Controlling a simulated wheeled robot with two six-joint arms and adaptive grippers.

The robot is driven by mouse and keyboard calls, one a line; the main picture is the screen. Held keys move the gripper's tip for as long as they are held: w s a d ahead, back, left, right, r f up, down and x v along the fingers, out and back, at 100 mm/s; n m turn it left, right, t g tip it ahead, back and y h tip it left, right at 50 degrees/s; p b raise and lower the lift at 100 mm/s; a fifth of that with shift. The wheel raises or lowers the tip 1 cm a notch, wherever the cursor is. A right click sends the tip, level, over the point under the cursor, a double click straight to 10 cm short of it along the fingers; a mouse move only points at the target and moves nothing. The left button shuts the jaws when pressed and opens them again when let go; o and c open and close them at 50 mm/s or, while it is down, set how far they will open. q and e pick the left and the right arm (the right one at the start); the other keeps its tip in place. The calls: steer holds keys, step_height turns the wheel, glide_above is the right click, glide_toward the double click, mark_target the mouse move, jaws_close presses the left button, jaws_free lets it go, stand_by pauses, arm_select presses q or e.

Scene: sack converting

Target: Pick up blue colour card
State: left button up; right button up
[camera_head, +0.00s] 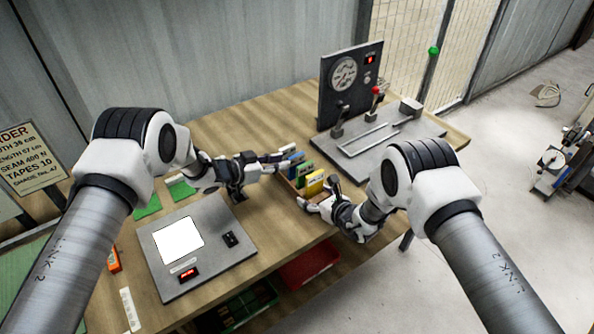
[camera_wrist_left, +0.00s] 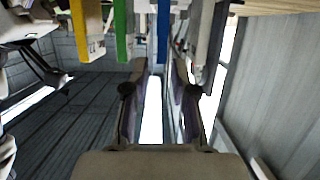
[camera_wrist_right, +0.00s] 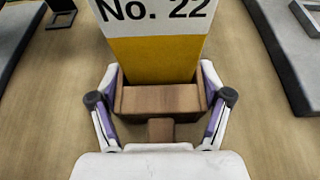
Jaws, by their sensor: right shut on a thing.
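The blue card (camera_head: 294,158) stands in a small wooden rack (camera_head: 291,185) near the table's front edge. My left gripper (camera_head: 283,160) is at the rack's far end. In the left wrist view its fingers are apart, with the lower end of the blue card (camera_wrist_left: 163,32) between the fingertips. Whether they touch it is unclear. A green card (camera_head: 305,171) and a yellow card (camera_head: 315,183) stand in the same rack. My right gripper (camera_head: 320,196) is shut on the rack's near end; the wooden end (camera_wrist_right: 160,98) shows between its fingers below the yellow card.
A grey panel with a white screen (camera_head: 197,240) lies left of the rack. A grey base with levers (camera_head: 390,138) and an upright gauge board (camera_head: 350,82) stand behind right. Green pieces (camera_head: 147,206) lie at left. A red bin (camera_head: 308,264) is below the table.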

mark_target(304, 157)
arm_select(q)
steer(key=x, duration=0.7)
steer(key=shift+a+f, duration=0.1)
jaws_close()
